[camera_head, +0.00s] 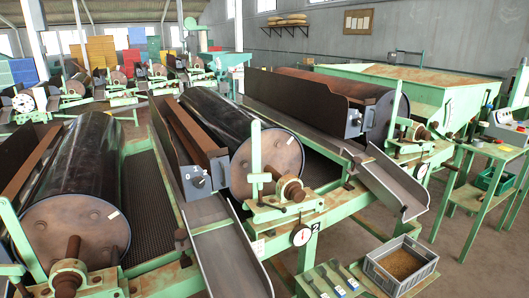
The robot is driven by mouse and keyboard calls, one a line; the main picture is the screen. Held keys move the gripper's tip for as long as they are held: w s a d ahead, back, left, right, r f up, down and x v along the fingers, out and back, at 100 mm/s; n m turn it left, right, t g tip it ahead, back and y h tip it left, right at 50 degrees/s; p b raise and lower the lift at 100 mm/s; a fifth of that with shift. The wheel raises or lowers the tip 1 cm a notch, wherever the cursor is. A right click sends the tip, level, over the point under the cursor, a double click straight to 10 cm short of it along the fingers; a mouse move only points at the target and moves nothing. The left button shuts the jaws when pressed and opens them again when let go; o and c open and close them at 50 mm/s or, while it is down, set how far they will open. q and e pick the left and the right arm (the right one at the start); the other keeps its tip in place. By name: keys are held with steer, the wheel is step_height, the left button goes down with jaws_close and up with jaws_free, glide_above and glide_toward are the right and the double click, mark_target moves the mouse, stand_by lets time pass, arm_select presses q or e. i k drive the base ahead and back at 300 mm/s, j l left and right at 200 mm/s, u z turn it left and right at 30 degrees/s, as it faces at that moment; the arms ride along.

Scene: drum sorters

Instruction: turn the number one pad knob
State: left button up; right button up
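Several green-framed drum sorters stand in the room. A grey box with a small dark knob (198,182) is on the end of the middle machine's trough, left of its drum (275,165). A similar grey box (354,124) sits on the machine to the right; its knob is small and hard to make out. A round white dial (301,235) with a red mark is on the middle machine's front frame, near a figure that looks like 2. I cannot read a number one on any knob. Neither of my grippers is in view.
Metal chutes (232,262) (395,185) slope toward me from the machines. A grey crate (427,272) of brown grain stands low at the front right. A green side table (487,150) stands at the right. Bare floor shows between them.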

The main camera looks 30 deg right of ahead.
mark_target(358, 121)
steer(key=z, duration=1.55)
